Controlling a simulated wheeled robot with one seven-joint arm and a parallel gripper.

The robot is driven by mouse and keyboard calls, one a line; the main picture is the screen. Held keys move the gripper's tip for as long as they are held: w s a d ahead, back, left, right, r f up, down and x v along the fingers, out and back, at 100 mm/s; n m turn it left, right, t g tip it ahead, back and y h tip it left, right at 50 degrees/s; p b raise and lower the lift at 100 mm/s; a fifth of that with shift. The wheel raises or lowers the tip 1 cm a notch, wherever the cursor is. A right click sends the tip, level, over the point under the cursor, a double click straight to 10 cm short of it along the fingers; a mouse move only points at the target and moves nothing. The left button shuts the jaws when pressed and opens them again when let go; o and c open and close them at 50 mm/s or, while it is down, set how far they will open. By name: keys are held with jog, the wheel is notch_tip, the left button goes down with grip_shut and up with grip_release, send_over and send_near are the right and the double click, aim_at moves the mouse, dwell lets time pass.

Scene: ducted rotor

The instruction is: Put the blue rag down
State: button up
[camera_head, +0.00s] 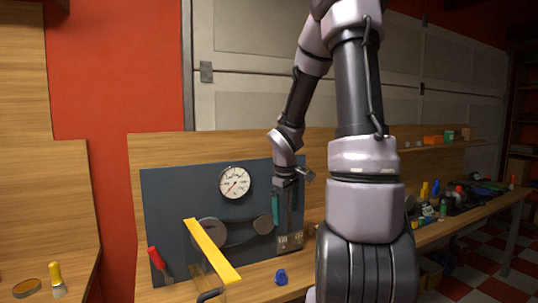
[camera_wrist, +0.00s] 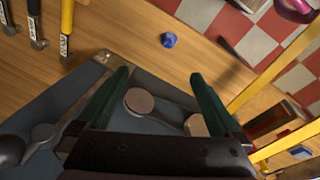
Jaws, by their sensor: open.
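The blue rag (camera_head: 281,277) is a small crumpled blue lump on the wooden workbench, in front of the dark panel's lower edge. It also shows in the wrist view (camera_wrist: 169,40), lying on bare wood beyond my fingertips. My gripper (camera_head: 283,222) hangs in front of the panel, above the rag and apart from it. In the wrist view my gripper (camera_wrist: 160,76) has its two green fingers spread wide, with nothing held between them.
Several tools crowd the bench at right. Bare wood surrounds the rag.

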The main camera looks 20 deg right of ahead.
jog(key=s+a+r+m+t+y, duration=0.1)
jog(key=s+a+r+m, duration=0.2)
jog(key=r, duration=0.4)
jog(key=s+a+r+m+t+y, duration=0.1)
jog(key=s+a+r+m+t, duration=0.1)
jog(key=s+a+r, duration=0.3)
jog(key=s+a+r+m+t+y, duration=0.1)
jog(key=s+a+r+m+t, duration=0.1)
jog(key=s+a+r+m, duration=0.2)
jog(key=s+a+r, duration=0.1)
jog(key=s+r, duration=0.2)
jog(key=r, duration=0.2)
jog(key=shift+s+r, duration=0.35)
jog(key=shift+s, duration=0.05)
jog(key=shift+w, duration=0.1)
